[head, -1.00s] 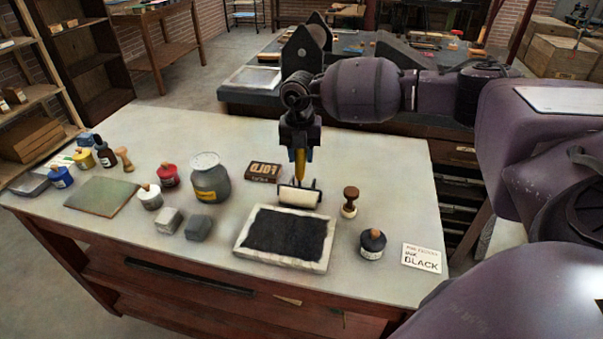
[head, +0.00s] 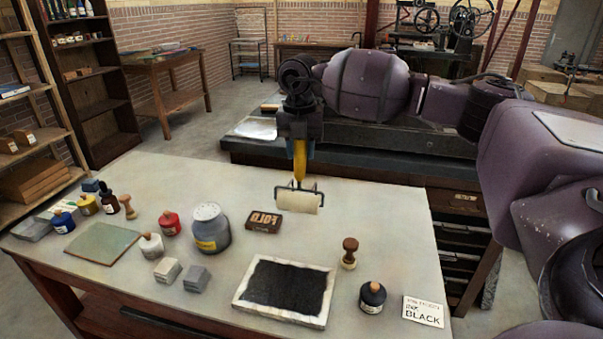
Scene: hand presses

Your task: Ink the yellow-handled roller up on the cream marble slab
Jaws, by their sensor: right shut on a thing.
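The yellow-handled roller (head: 299,201) has a cream cylinder in a dark frame and hangs upright above the table. My right gripper (head: 299,148) is shut on its yellow handle, pointing down. The roller looks clean on the side that shows; its underside is hidden. The cream marble slab (head: 240,299) lies near the front of the table, with a rectangle of black ink (head: 285,287) over most of its top. The roller is behind the slab in the picture and apart from it. My left gripper is not in view.
A black ink jar (head: 372,298), a wooden-handled stamp (head: 349,254) and a card reading BLACK (head: 423,311) stand right of the slab. A brown box (head: 263,221), a large grey jar (head: 210,230) and two grey blocks lie left. Several small ink jars stand farther left.

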